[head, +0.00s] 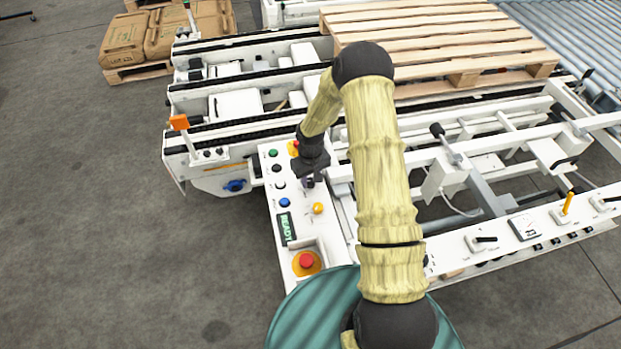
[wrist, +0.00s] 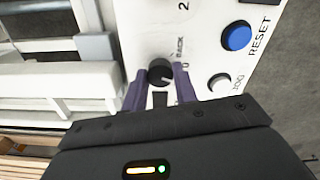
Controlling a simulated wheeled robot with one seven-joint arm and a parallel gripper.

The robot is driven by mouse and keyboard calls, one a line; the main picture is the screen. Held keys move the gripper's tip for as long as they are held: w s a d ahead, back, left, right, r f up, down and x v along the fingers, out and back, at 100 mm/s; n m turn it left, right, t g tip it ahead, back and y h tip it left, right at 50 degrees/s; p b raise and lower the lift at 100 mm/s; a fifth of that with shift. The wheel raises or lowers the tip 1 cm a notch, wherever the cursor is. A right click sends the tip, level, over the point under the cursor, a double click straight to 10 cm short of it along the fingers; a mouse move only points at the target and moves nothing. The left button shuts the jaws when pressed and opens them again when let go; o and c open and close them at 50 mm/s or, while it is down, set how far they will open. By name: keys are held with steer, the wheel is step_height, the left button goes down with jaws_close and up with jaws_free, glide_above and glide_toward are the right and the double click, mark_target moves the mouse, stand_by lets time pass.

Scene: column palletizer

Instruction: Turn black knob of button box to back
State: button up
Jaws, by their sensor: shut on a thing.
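The white button box (head: 301,222) stands in front of the column in the head view, with a green READY display (head: 286,229). My gripper (head: 309,181) is over its upper right part and hides most of the knob there. In the wrist view the round black knob (wrist: 160,71) sits between the two purple fingers of my gripper (wrist: 160,84), which are shut on it. A pale mark on the knob points toward the picture's lower right. The printed word BACK and a 0 lie just right of the knob.
Close by on the box are a blue RESET button (wrist: 236,36), a white JOG button (wrist: 220,85), a yellow button (head: 318,208) and a red emergency stop (head: 306,261). White conveyor frames and a wooden pallet (head: 440,40) lie behind. Open floor is at left.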

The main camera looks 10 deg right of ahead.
mark_target(311, 181)
steer(key=n, duration=0.6)
steer(key=shift+d+n, duration=0.1)
steer(key=shift+n, duration=0.2)
steer(key=n+p, duration=0.1)
steer(key=n, duration=0.5)
steer(key=shift+w, duration=0.1)
steer(key=o, duration=1)
steer(key=shift+c, duration=0.2)
steer(key=shift+r, duration=0.1)
step_height(311, 181, up, 17)
steer(key=b, duration=0.1)
steer(key=shift+r, duration=0.1)
